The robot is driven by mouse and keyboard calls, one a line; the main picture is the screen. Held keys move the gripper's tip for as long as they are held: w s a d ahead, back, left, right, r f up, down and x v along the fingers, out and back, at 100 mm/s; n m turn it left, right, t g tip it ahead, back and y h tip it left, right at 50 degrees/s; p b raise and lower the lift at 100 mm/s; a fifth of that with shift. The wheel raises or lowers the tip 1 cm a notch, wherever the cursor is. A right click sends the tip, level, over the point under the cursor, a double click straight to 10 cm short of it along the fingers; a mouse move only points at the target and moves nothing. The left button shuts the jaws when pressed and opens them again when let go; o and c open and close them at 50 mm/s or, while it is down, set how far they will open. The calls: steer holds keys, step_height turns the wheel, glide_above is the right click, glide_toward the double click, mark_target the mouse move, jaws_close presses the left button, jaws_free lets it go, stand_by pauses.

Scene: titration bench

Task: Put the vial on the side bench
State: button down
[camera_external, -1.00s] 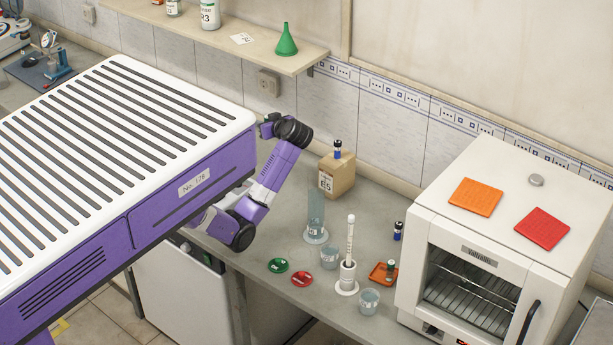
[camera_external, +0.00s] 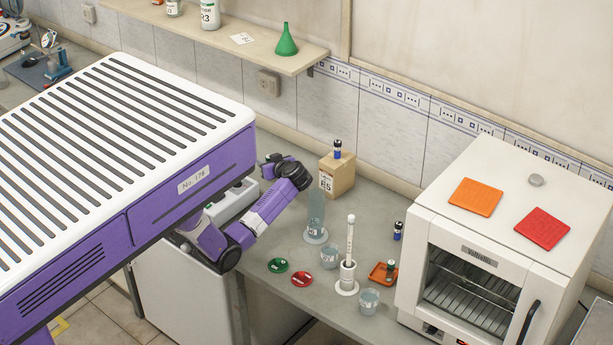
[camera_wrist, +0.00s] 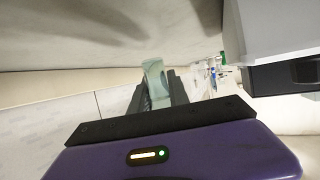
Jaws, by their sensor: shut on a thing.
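My gripper (camera_external: 269,160) is over the left part of the grey bench (camera_external: 330,275), at the end of my bent arm. In the wrist view its dark fingers (camera_wrist: 157,92) are shut on a pale green, see-through piece (camera_wrist: 155,78); I cannot tell whether it is the vial. The external view does not show this piece clearly. A blue vial with a dark cap (camera_external: 337,150) stands on the cardboard box (camera_external: 338,178). Another blue vial (camera_external: 398,231) stands beside the oven. A small capped vial (camera_external: 390,268) stands in the orange tray (camera_external: 380,278).
The white oven (camera_external: 510,240) is at right. A shelf (camera_external: 225,38) overhangs the wall. Another worktop (camera_external: 25,90) shows at far left.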

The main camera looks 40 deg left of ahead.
steer(key=shift+f, duration=2.1)
steer(key=shift+f, duration=0.1)
steer(key=c, duration=1.3)
jaws_free()
steer(key=shift+o, duration=0.3)
steer(key=shift+d, duration=0.1)
steer(key=v, duration=0.2)
steer(key=shift+d, duration=0.25)
step_height(320, 180, up, 6)
steer(key=shift+s+r+b, duration=0.1)
steer(key=shift+s+b, duration=0.05)
steer(key=shift+b, duration=0.15)
steer(key=shift+r, duration=0.7)
